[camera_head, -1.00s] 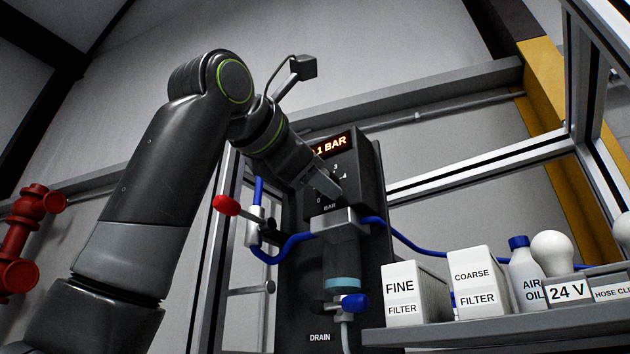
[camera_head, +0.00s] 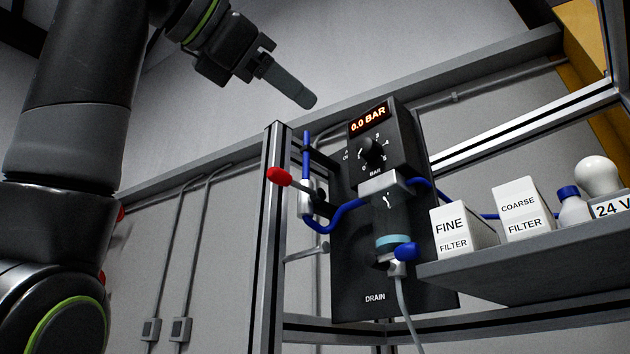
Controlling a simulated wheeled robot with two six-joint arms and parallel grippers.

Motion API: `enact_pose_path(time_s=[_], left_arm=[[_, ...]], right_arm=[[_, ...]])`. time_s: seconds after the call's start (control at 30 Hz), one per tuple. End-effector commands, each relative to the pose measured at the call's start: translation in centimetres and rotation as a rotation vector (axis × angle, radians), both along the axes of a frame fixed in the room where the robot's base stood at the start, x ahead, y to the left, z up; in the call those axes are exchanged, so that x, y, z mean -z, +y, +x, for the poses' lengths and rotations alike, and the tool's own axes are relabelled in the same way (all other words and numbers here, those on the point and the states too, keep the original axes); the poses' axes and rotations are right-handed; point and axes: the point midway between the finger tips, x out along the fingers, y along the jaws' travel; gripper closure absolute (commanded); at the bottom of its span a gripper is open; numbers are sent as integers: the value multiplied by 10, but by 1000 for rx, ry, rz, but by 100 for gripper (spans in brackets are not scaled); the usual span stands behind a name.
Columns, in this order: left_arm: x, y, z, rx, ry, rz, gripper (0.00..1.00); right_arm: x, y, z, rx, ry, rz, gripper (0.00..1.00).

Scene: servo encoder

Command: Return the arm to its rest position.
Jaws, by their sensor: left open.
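My left arm comes in from the left and its gripper (camera_head: 305,98) hangs in free air, above and to the left of the pressure regulator. The gripper is apart from everything and holds nothing that I can see; from this side its fingers overlap. The black regulator unit (camera_head: 400,135) has a lit display (camera_head: 368,117) reading 0.0 BAR. Its round knob (camera_head: 373,152) is in full view. My right gripper is not in view.
A red-handled valve (camera_head: 279,176) sticks out left of the panel on a blue hose (camera_head: 347,212). A metal frame post (camera_head: 272,240) stands left of the panel.

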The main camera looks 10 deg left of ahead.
Motion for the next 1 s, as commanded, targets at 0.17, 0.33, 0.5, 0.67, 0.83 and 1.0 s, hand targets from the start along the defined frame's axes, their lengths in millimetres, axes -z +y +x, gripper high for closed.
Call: enact_pose_path(time_s=[0.17,0.33,0.5,0.67,0.83,1.0], left_arm=[[1,9,-14,0,0,0,49],[0,11,-16,0,1,1,49],[0,10,-16,-1,0,0,49],[0,10,-16,0,0,0,49],[0,10,-16,0,0,0,49],[0,10,-16,0,0,0,49]], right_arm=[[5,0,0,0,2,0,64],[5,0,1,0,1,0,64],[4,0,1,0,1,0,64],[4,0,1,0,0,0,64],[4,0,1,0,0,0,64],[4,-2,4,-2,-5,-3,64]])
